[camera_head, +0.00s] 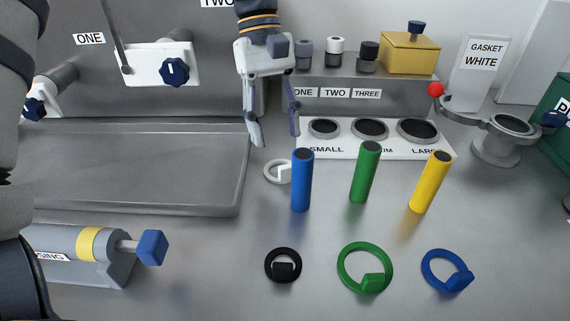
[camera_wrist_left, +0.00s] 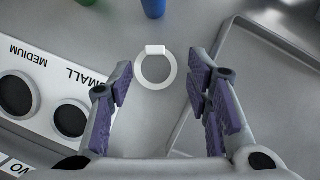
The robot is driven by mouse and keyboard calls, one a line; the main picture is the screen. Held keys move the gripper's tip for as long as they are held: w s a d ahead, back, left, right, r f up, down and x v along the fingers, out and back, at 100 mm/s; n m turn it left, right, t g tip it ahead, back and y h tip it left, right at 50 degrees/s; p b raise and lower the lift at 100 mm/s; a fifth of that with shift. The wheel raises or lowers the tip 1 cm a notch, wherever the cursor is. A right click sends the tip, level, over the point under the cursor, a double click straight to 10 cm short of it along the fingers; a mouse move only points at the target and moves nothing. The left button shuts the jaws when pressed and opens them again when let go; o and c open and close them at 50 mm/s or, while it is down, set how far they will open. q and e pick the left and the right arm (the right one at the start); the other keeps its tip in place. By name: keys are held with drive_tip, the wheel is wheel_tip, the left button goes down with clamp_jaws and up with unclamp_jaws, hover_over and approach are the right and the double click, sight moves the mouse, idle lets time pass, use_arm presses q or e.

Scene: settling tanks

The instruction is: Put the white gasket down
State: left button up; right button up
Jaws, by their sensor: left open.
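The white gasket (camera_head: 277,171) is a ring with a small tab. It lies flat on the grey worktop, between the tray's right edge and the blue cylinder. It also shows in the left wrist view (camera_wrist_left: 156,70), beyond and between the fingertips. My left gripper (camera_head: 271,140) is open and empty, fingers pointing down, above and apart from the gasket; it shows in the left wrist view (camera_wrist_left: 162,78) with a wide gap between its purple pads. Part of the gasket is close to the blue cylinder in the head view. My right gripper is not in view.
Blue (camera_head: 302,181), green (camera_head: 365,173) and yellow (camera_head: 430,183) cylinders stand in a row. Black (camera_head: 283,265), green (camera_head: 364,268) and blue (camera_head: 446,271) rings lie in front. Behind is a white block (camera_head: 436,143) with three holes. A grey tray (camera_head: 235,180) lies left.

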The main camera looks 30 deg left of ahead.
sight(285, 165)
use_arm(q)
drive_tip(key=x, duration=0.6)
drive_tip(key=shift+w+d+f, duration=0.15)
drive_tip(key=shift+d+f, duration=0.05)
drive_tip(key=shift+d, duration=0.1)
clamp_jaws()
